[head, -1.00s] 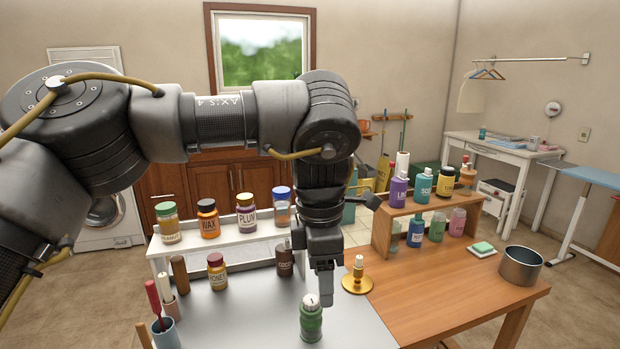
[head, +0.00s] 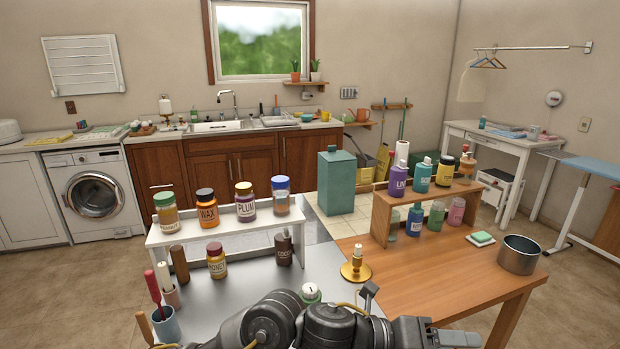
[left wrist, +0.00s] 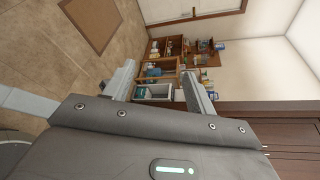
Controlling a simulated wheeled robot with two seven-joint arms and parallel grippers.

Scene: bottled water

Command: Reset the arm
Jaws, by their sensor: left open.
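My left arm (head: 330,325) lies low across the bottom edge of the head view, its far end pointing right, in front of the wooden table (head: 440,275). In the left wrist view my left gripper (left wrist: 160,82) has its two fingers spread apart with nothing between them. The wrist view looks out over the room, away from the tabletop items. A green bottle with a white top (head: 311,292) stands on the grey counter, its lower part hidden behind my arm. My right gripper shows in neither view.
A white shelf (head: 190,236) holds several labelled jars. A wooden rack (head: 381,215) holds several bottles. A brass candle holder (head: 355,271), a green sponge (head: 481,238) and a metal pot (head: 519,255) stand on the wooden table.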

